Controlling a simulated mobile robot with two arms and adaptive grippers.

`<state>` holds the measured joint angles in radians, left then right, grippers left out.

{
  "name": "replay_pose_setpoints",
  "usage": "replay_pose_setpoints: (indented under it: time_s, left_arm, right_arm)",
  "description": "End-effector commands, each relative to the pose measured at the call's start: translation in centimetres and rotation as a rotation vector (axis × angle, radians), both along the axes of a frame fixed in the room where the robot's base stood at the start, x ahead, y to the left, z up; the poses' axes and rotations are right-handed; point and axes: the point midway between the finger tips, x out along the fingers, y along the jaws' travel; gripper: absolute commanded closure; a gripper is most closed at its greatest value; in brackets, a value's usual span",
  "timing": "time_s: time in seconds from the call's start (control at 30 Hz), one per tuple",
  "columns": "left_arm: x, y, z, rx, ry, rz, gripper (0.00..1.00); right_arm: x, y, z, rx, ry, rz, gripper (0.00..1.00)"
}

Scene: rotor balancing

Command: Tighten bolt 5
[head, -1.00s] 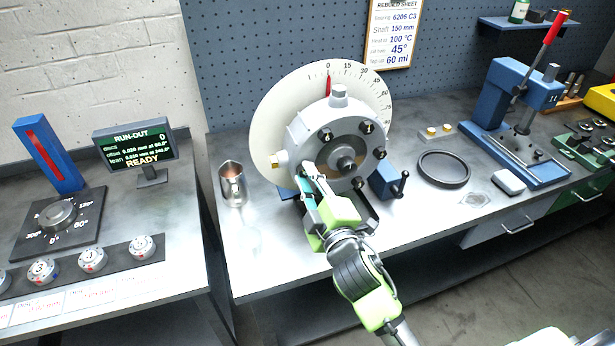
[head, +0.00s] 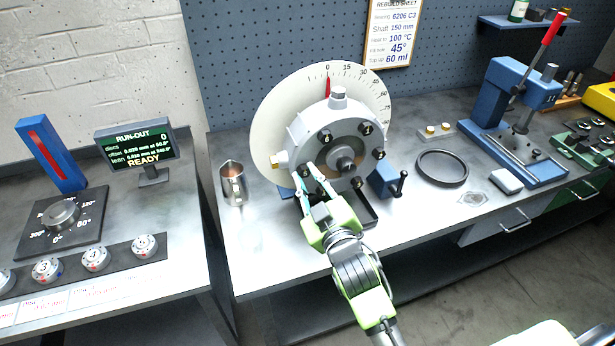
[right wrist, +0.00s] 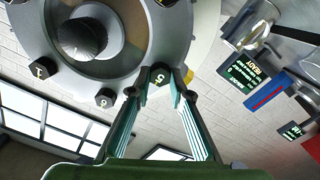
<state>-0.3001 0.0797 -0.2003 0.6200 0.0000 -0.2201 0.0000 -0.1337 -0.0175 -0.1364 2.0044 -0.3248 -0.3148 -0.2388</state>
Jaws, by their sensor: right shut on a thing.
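The round grey housing (head: 306,132) stands upright on the bench, with several dark numbered bolts around its face and a shaft in the middle. Bolt 5 (right wrist: 160,74) is at its lower left in the head view. My right gripper (head: 309,169) reaches up to it from below and is shut on bolt 5, with a fingertip on each side in the right wrist view (right wrist: 165,80). Bolt 6 (head: 326,136) and bolt 1 (head: 368,129) sit on the upper face, clear of the fingers. My left gripper is not in view.
A white dial plate (head: 271,106) stands behind the housing. A metal jug (head: 232,184) is to its left, with a blue clamp block (head: 384,180) and a black ring (head: 443,168) to its right. The run-out display (head: 134,145) reads READY.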

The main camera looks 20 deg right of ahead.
Motion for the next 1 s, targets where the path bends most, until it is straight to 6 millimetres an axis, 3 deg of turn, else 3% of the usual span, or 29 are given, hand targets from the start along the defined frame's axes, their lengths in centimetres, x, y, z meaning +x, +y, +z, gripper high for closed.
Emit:
replay_pose_setpoints:
  time_s: [0.4, 0.43, 0.5, 0.83, 1.0]
  left_arm:
    - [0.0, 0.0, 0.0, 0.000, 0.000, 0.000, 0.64]
    - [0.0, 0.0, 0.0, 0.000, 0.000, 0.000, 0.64]
    - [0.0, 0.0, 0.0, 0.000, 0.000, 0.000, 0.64]
    - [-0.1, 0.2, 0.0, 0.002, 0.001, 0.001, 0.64]
    - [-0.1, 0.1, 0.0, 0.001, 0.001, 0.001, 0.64]
  right_arm:
    - [0.0, 0.0, -0.1, 0.011, 0.003, 0.000, 1.00]
    - [0.0, 0.0, -0.1, 0.011, 0.003, 0.000, 0.78]
    - [0.0, 0.0, -0.1, 0.011, 0.003, 0.000, 0.64]
    - [-0.1, 0.0, -0.1, 0.009, 0.002, 0.000, 0.64]
    - [-1.3, 0.0, -0.2, 0.009, 0.003, 0.001, 0.64]
